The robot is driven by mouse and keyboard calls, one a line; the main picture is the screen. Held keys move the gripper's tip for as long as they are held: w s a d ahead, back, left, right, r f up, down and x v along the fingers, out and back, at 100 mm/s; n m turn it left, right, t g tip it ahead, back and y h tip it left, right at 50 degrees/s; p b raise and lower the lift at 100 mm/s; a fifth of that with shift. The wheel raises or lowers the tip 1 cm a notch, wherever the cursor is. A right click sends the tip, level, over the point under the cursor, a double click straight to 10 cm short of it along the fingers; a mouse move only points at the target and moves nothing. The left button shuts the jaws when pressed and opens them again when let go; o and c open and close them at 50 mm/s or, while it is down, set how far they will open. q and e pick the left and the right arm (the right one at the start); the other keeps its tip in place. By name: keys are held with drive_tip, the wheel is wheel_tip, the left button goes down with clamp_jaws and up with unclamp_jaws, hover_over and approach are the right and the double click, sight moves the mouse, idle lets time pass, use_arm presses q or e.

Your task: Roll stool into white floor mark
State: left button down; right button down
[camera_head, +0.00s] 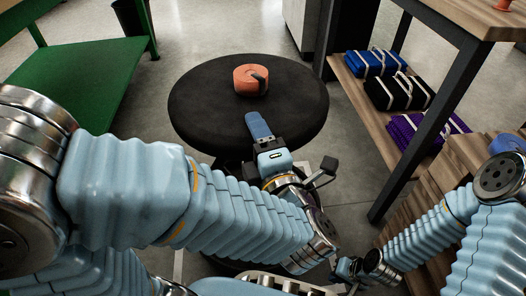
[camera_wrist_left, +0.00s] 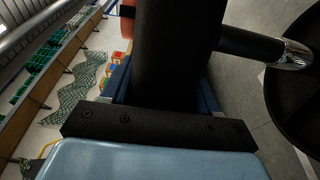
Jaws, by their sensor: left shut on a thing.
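The stool has a round black seat (camera_head: 210,115). My left gripper (camera_head: 258,126) is at the seat's near edge, one blue finger lying over the top. In the left wrist view the seat (camera_wrist_left: 178,55) shows edge-on between the blue fingers, and the gripper is shut on it. A chrome and black column and a round dark base (camera_wrist_left: 300,95) show at the right there. Part of a white floor mark (camera_head: 178,266) shows below my left arm; most of it is hidden. My right gripper (camera_head: 346,268) is low at the bottom, small and partly hidden, its jaws unclear.
An orange roll (camera_head: 250,80) lies on the seat. A green bench (camera_head: 85,75) stands at the left. A wooden shelf unit (camera_head: 350,85) with blue, black and purple bundles stands at the right, its dark leg near the stool. Grey floor (camera_head: 200,35) is open behind the stool.

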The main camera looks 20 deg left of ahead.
use_arm(q)
drive_tip(key=shift+s+a+b, duration=0.2)
drive_tip(key=shift+a+b, duration=0.4)
drive_tip(key=shift+a, duration=0.1)
drive_tip(key=c, duration=0.5)
unclamp_jaws()
drive_tip(key=o, duration=0.3)
drive_tip(key=shift+f, duration=0.2)
